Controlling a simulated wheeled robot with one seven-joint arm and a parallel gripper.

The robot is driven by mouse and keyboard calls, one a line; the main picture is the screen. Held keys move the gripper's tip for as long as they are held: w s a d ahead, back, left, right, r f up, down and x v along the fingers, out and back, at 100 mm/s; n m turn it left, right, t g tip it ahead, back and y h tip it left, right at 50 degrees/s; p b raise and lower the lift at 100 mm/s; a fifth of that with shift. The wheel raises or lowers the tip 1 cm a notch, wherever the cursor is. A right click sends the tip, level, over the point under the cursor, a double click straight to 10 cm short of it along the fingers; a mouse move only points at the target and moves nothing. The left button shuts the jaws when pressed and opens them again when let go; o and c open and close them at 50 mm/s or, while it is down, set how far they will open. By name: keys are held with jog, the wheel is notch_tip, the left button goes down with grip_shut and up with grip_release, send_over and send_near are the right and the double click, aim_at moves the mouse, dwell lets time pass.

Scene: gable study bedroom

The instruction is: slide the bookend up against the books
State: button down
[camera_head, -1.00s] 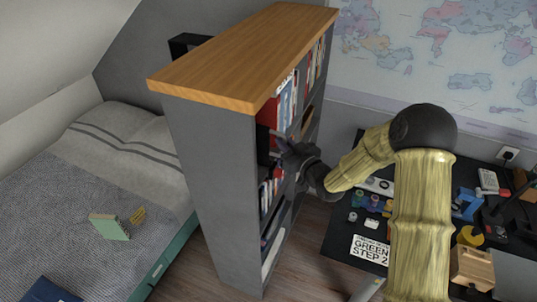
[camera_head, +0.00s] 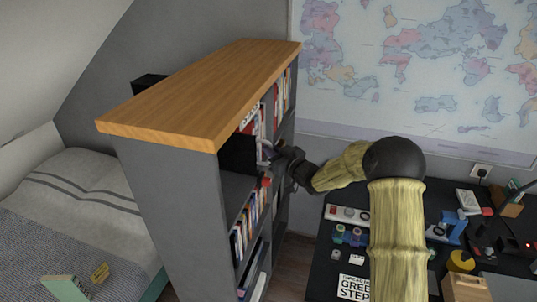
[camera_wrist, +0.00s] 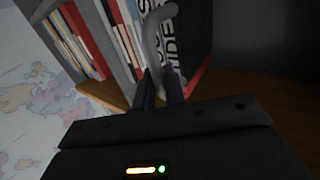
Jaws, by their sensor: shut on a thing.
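My gripper (camera_head: 277,160) reaches into the upper compartment of the grey bookcase from its open side. In the wrist view its two dark fingers (camera_wrist: 159,88) are shut on a grey, curved upright part of the bookend (camera_wrist: 152,35). The bookend stands in front of the spines of the books (camera_wrist: 130,30), which are red, white and black with large white letters. Its lower part is hidden by the fingers, and I cannot tell whether it touches the end book. In the head view the books (camera_head: 257,122) show just beyond my gripper.
The bookcase has a wooden top (camera_head: 205,88) above the compartment and lower shelves with more books (camera_head: 245,222). A dark desk (camera_head: 318,262) with several small items stands to the right. A bed (camera_head: 85,195) lies to the left. The compartment's near end looks dark and empty.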

jog(key=c, duration=1.6)
grip_release()
jog(key=shift+s+d, duration=0.1)
jog(key=b+v, duration=0.5)
jog(key=v, duration=1.2)
jog(key=shift+d, duration=0.2)
jog(key=shift+f, duration=0.1)
